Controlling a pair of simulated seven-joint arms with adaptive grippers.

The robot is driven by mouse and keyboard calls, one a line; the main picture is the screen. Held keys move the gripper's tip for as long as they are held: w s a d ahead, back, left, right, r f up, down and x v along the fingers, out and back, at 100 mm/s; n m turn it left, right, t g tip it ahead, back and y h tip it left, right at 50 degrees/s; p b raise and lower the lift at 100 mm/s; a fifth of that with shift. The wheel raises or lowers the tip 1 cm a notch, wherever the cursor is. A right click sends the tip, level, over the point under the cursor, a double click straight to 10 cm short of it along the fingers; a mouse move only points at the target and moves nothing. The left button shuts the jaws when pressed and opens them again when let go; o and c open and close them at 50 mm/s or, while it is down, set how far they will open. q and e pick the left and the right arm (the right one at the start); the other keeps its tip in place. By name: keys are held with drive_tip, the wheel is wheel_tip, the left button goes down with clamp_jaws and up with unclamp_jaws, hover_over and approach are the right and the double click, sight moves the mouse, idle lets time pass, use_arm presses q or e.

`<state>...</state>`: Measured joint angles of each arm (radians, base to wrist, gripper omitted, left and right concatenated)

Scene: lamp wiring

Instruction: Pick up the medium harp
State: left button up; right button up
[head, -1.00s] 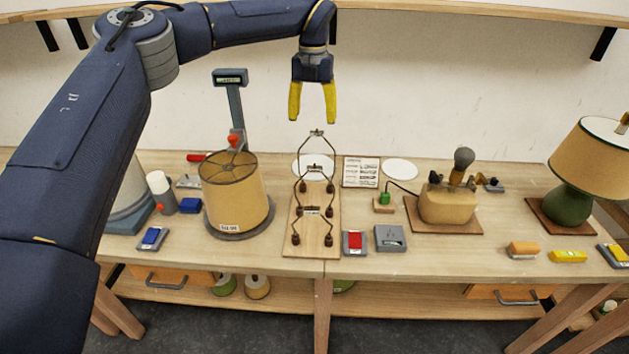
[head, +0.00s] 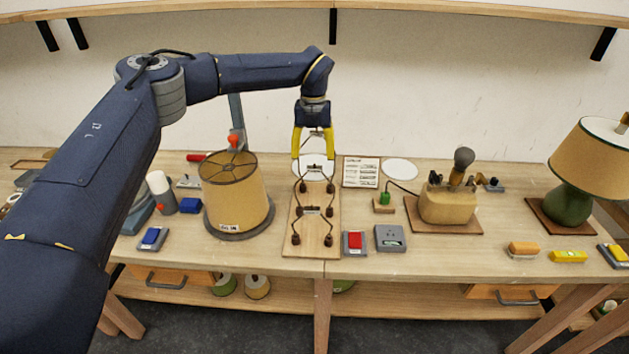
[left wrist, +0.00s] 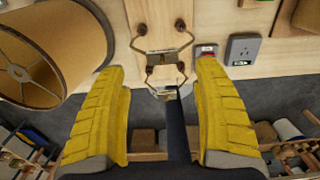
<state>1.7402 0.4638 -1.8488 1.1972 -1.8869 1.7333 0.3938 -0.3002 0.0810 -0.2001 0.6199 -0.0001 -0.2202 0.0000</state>
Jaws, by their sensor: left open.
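The medium harp (head: 313,168) looks like the middle of three dark wire harps on a wooden board (head: 292,249). It stands upright with its ends on dark pegs and a pale metal piece at its top. My left gripper (head: 313,156), with yellow fingers, is open above the board, pointing down at the harps. In the left wrist view the open fingers (left wrist: 157,70) frame harp wires (left wrist: 163,52) in the gap; which harp these belong to is unclear. The tall back harp is largely hidden behind the gripper in the head view. My right gripper is not seen.
A tan lampshade (head: 236,193) stands close left of the board. A red switch (head: 354,241) and a grey outlet (head: 390,238) lie to its right. A tan lamp base (head: 448,205) and a green lamp (head: 568,204) stand further right. The front table edge is near the board.

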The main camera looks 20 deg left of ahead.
sight(314, 168)
use_arm(q)
drive_tip(key=shift+d+f, duration=0.2)
drive_tip(key=shift+f, duration=2.8)
drive_tip(key=shift+s, duration=0.1)
drive_tip(key=c, duration=1.3)
